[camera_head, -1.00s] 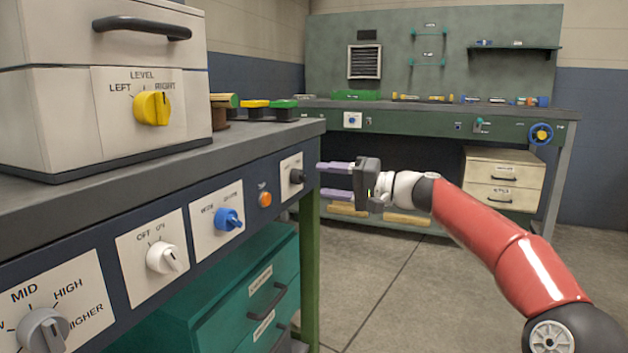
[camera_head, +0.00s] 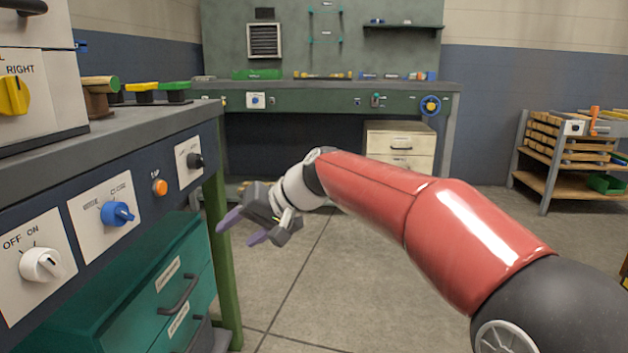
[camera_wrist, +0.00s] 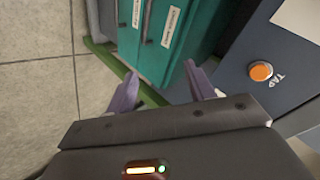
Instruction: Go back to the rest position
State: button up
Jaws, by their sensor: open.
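My gripper (camera_head: 243,229) is open and empty, with its two purple fingers apart. In the head view it hangs in free air just right of the near bench's green leg, pointing left and down. In the wrist view the fingers (camera_wrist: 160,88) stand apart, with the teal drawer cabinet (camera_wrist: 172,52) and the green frame beyond them. My red arm reaches in from the lower right. Nothing is held.
The near bench (camera_head: 150,135) with knobs and an orange button (camera_head: 160,187) stands at left. Its teal drawers (camera_head: 150,275) sit below. A green workbench (camera_head: 330,98) is at the back, a wooden rack (camera_head: 565,160) at right. Open floor (camera_head: 320,290) lies between.

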jog(key=s+d+f+m+t+h, duration=0.1)
jog(key=s+d+f+h, duration=0.3)
jog(key=s+d, duration=0.55)
jog(key=s+d+f+m+t+h, duration=0.1)
jog(key=s+d+f+h, duration=0.1)
jog(key=s+d+f, duration=0.5)
jog(key=s+d+f+m+t+h, duration=0.1)
jog(key=s+d+f+m+h, duration=0.2)
jog(key=s+d, duration=0.85)
notch_tip(320, 180, up, 14)
jog(key=w+d+n+p, duration=0.1)
jog(key=w+p, duration=0.1)
jog(key=p, duration=1.1)
jog(key=shift+w+d+h, duration=0.25)
jog(key=shift+d+h, duration=0.05)
jog(key=shift+c, duration=0.3)
